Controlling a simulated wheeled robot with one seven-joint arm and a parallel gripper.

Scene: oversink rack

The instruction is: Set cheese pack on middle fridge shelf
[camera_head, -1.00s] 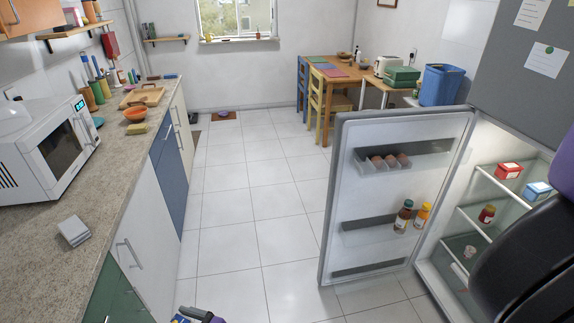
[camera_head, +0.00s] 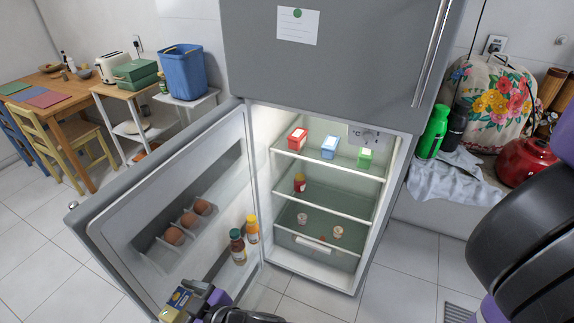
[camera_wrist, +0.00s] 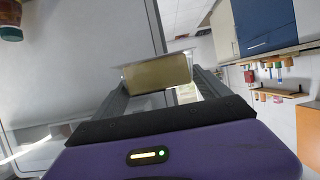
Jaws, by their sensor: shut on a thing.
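My gripper (camera_head: 193,302) is at the bottom of the head view, in front of the open fridge door. It is shut on a yellowish cheese pack (camera_head: 180,297), which also shows between the fingers in the wrist view (camera_wrist: 157,73). The pack is held clear of any surface. The open fridge (camera_head: 385,205) stands to the right of my gripper and farther back. Its middle shelf (camera_head: 340,206) bears a small red jar (camera_head: 299,183) at the left end. The rest of that shelf looks bare.
The open door (camera_head: 120,215) holds eggs (camera_head: 185,220) and two bottles (camera_head: 238,246). Red (camera_head: 297,138), blue (camera_head: 330,147) and green (camera_head: 365,157) boxes stand on the top shelf. Small pots (camera_head: 303,218) sit lower down. Tiled floor (camera_head: 50,270) is clear at left.

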